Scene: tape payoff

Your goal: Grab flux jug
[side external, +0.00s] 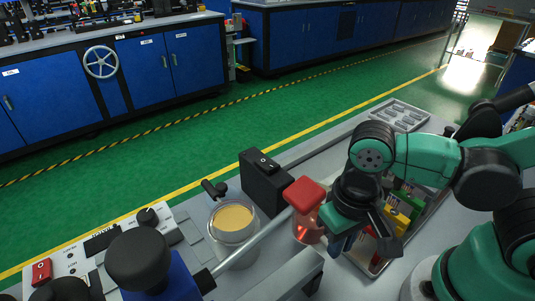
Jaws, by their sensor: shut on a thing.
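A clear jug with a red top (304,195) and reddish contents, which I take for the flux jug, stands roughly upright right of the picture's middle. My gripper (341,232) is at its right side, pointing down, with its dark fingers low against the jug. The gripper is shut on the jug. The exact contact is partly hidden by the fingers and my wrist. I cannot tell whether the jug's base touches the bench.
A clear jar of yellowish contents (233,219) stands to the left, close to a black switch box (265,179). A metal tray (378,266) with coloured items lies beside my gripper. A grey tray (400,116) is behind. A control panel (95,255) and black knobs fill the lower left.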

